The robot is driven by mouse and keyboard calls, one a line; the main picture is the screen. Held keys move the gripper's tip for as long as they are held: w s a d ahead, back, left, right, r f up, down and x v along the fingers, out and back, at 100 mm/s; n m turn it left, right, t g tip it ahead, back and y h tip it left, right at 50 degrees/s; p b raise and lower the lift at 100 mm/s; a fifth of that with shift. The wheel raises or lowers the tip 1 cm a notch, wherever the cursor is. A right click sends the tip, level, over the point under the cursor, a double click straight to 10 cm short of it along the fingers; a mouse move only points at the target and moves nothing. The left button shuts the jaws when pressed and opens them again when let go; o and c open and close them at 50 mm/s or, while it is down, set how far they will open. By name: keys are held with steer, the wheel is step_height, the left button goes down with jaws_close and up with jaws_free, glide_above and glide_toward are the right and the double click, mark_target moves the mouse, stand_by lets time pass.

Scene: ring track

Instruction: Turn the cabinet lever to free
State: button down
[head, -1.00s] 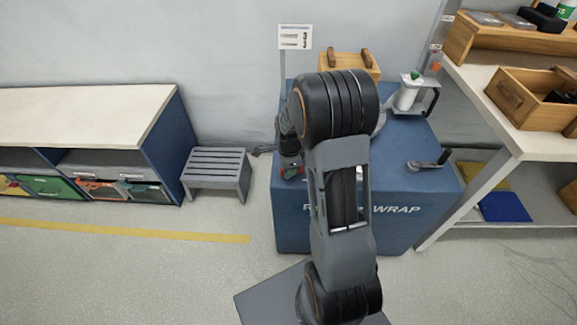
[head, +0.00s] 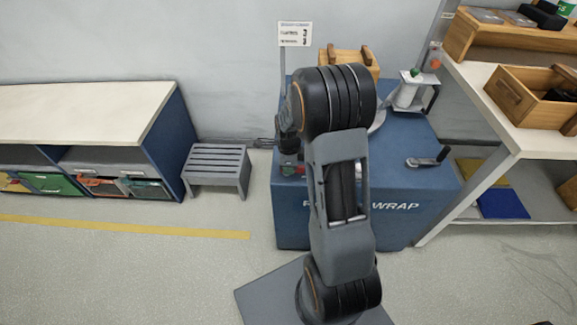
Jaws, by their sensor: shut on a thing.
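A blue cabinet (head: 300,222) with white lettering ending in "WRAP" on its front stands in the middle, partly behind my arm. Small red and green markings (head: 287,170) show at its top left. My gripper (head: 288,157) is a small dark shape over these markings, pointing down just left of my arm. It is shut on the cabinet lever there, though the fingers and the lever are mostly hidden and the lever's exact angle cannot be told. A crank with a black handle (head: 428,162) lies at the right of the cabinet top, apart from my gripper.
A wooden box (head: 352,62), a white spool holder (head: 408,92) and a sign (head: 295,34) stand at the cabinet's back. A shelf table (head: 487,108) stands right. A grey stool (head: 216,168) and a low shelf (head: 80,115) stand left. The left front floor is clear.

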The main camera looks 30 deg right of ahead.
steer(key=shift+w, duration=0.1)
steer(key=c, duration=1.3)
jaws_free()
steer(key=shift+a, duration=0.1)
steer(key=shift+o, duration=1.1)
step_height(320, 180, up, 14)
steer(key=p, duration=0.3)
steer(key=shift+f, duration=0.1)
